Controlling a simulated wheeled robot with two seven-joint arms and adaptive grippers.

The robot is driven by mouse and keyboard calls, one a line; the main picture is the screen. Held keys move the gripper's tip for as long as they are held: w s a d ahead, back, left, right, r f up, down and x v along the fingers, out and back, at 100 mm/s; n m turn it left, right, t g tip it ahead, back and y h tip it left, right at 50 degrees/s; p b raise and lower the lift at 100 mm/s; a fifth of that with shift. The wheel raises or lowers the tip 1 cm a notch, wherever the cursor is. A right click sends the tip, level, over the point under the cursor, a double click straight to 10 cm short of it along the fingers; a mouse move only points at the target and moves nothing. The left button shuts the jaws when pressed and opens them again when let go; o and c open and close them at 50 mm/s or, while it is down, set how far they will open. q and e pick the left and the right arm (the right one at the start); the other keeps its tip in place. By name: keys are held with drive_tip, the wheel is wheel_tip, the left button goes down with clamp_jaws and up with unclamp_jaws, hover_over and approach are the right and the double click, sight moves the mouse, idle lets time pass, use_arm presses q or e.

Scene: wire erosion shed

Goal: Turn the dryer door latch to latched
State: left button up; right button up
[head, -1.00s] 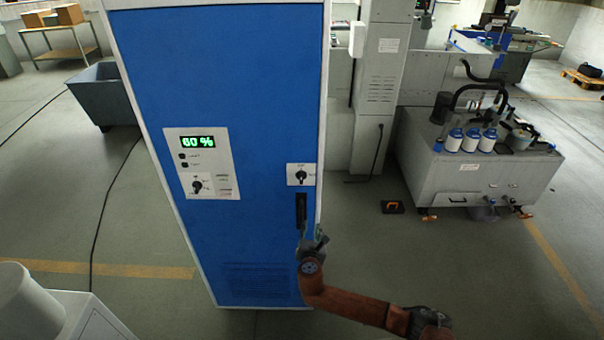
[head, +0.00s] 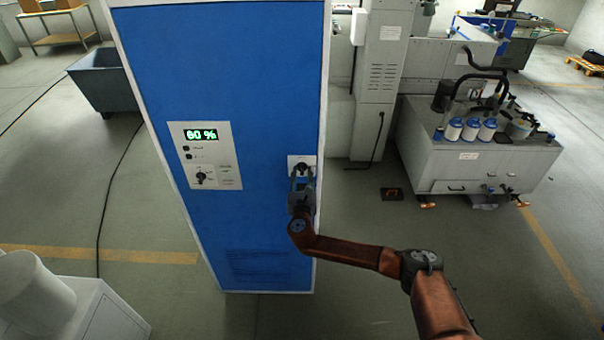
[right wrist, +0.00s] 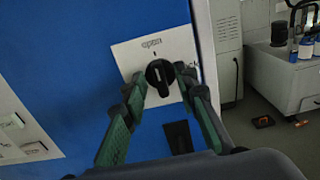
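The dryer (head: 230,90) is a tall blue cabinet with a white frame. Its door latch is a black round knob on a white plate, seen in the right wrist view (right wrist: 159,76) and partly behind my gripper in the head view (head: 302,168). The knob's pale mark stands close to upright, under a small label. My right gripper (head: 302,178) is at the latch. In the right wrist view its two green-padded fingers (right wrist: 163,92) are apart, one on each side of the knob. Contact with the knob is unclear. My left gripper is out of view.
A control panel (head: 205,156) with a green 60 % display is left of the latch. A black handle (right wrist: 179,137) sits below the latch plate. A grey machine cabinet (head: 383,75) and a white unit with bottles (head: 490,160) stand to the right.

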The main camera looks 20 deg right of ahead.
drive_tip(key=shift+w, duration=0.1)
clamp_jaws()
idle(0.4)
drive_tip(key=shift+d+f+m+b, duration=0.15)
drive_tip(key=shift+m+b, duration=0.55)
drive_tip(key=shift+m, duration=0.4)
drive_tip(key=shift+d+f+m+b, duration=0.1)
drive_tip(key=shift+m+b, duration=2.2)
drive_tip(key=shift+m, duration=1.65)
drive_tip(key=shift+f+m+b, duration=0.1)
drive_tip(key=shift+m+b, duration=2.15)
drive_tip(key=shift+m, duration=1.7)
